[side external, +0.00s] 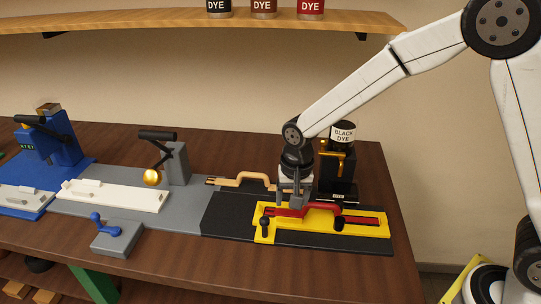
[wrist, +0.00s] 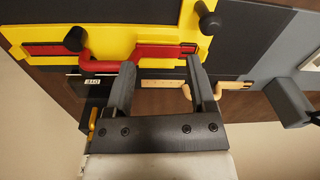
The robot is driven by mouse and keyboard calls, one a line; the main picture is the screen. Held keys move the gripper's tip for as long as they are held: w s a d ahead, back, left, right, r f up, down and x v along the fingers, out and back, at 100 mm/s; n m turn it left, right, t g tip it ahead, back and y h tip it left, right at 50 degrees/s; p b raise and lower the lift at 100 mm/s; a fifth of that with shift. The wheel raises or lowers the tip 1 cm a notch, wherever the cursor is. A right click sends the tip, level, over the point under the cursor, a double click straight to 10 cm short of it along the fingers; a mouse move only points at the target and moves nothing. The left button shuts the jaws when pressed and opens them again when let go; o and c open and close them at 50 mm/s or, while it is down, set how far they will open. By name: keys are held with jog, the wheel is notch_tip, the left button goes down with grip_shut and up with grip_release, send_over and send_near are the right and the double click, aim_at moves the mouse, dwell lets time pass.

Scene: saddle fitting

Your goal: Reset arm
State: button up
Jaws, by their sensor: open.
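My gripper (side external: 296,200) is over the yellow fixture (side external: 370,229) on the right part of the bench, close to the red handle (side external: 318,208). In the wrist view my gripper (wrist: 160,66) has its two fingers apart with nothing held between them. The red handle (wrist: 96,66) runs behind the left finger there; I cannot tell whether they touch. The yellow fixture (wrist: 120,20) has a red strip and black knobs. A tan handle piece (side external: 240,180) lies just left of my gripper, and its end shows in the wrist view (wrist: 234,86).
A black dye dispenser (side external: 337,165) stands close behind my gripper. A grey press (side external: 176,163) with a black lever, a white strip (side external: 115,195), a small blue-levered block (side external: 117,238) and a blue press (side external: 62,140) stand left. A shelf (side external: 180,20) holds dye cans above.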

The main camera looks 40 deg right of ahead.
jog(key=s+d+r+n+t, duration=0.1)
jog(key=s+d+n+t, duration=0.1)
jog(key=s+d+n, duration=0.4)
jog(key=s+d, duration=0.4)
jog(key=s, duration=0.4)
jog(key=shift+d+r+n, duration=0.15)
jog(key=shift+r+n, duration=0.15)
jog(key=shift+r, duration=0.05)
